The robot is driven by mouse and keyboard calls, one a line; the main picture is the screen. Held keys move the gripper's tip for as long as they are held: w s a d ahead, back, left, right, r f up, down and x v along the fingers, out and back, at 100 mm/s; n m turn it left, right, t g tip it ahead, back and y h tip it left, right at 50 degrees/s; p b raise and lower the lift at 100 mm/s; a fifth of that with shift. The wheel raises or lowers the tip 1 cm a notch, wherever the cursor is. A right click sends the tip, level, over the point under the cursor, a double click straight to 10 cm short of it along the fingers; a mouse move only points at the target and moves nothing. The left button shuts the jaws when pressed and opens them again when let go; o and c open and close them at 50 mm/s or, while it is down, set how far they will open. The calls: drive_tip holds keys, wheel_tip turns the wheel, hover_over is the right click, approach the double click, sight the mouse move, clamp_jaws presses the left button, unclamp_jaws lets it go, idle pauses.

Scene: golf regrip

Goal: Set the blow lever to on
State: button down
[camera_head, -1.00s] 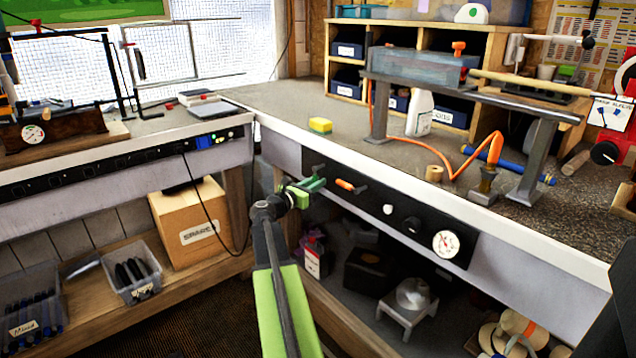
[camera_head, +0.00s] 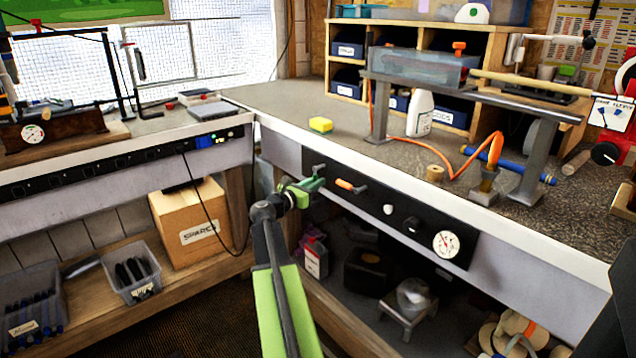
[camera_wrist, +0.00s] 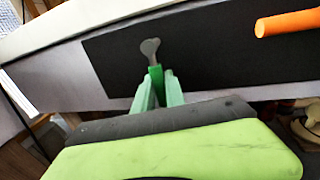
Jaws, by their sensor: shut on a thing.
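A lever with a grey pivot and a green handle (camera_wrist: 155,75) sits at the left end of the black panel (camera_head: 375,207) on the bench front; it also shows in the head view (camera_head: 319,169). My gripper (camera_wrist: 158,92) has its pale green fingers on either side of the green handle and is shut on it. The handle points down from the pivot in the wrist view, its lower part hidden between the fingers. A second lever with an orange handle (camera_head: 351,186) is just right of it, apart from my gripper. No label tells which is the blow lever.
Farther right on the panel are a white knob (camera_head: 388,209), a black knob (camera_head: 412,225) and a pressure gauge (camera_head: 446,243). The bench edge runs above the panel. A yellow sponge (camera_head: 320,125) lies on the bench. The shelf below holds several items.

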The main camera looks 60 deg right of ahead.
drive_tip(key=shift+s+f, duration=0.1)
drive_tip(key=shift+s, duration=0.2)
drive_tip(key=shift+d, duration=0.25)
drive_tip(key=shift+w+a, duration=0.25)
drive_tip(key=shift+a, duration=0.05)
